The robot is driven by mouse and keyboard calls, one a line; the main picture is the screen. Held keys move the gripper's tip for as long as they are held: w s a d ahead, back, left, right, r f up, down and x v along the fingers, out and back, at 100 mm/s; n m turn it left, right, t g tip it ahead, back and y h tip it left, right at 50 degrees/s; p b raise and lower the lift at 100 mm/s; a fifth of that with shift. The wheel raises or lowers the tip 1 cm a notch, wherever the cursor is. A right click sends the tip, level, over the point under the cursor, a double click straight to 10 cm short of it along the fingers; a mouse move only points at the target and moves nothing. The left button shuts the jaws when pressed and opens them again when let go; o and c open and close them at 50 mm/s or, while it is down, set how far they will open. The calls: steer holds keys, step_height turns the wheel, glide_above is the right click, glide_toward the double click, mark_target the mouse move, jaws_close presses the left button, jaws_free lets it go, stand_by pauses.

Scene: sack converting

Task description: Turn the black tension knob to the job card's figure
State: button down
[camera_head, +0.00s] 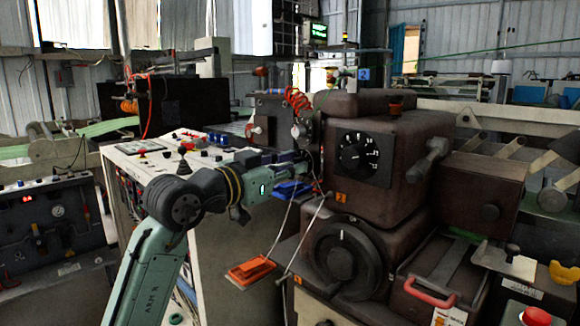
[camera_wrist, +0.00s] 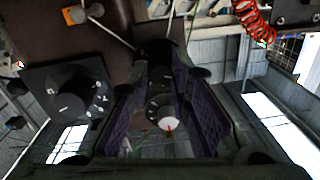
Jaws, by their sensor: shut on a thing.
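My gripper (camera_wrist: 165,105) is shut on a small black knob (camera_wrist: 158,84) between its purple-padded fingers. In the wrist view pale scale marks and a white patch with a red tip show by the knob; I cannot read the figure set. In the head view my gripper (camera_head: 308,165) reaches from the left to the machine's left side, and the held knob is hidden there. A separate black dial (camera_head: 355,157) with a white scale is on the brown housing, to the right of my gripper; a similar dial (camera_wrist: 75,95) shows at left in the wrist view. I cannot make out a job card.
A large dark handwheel (camera_head: 342,255) sits below the dial, with thin rods in front of my gripper. A control desk (camera_head: 150,160) with buttons stands behind my arm. An orange pedal-like piece (camera_head: 250,271) and a red handle (camera_head: 430,292) are lower down. Red coiled hose (camera_head: 297,100) hangs above.

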steer(key=shift+n+p, duration=2.1)
steer(key=shift+n, duration=1.3)
steer(key=c, duration=1.5)
jaws_free()
steer(key=shift+o, duration=0.2)
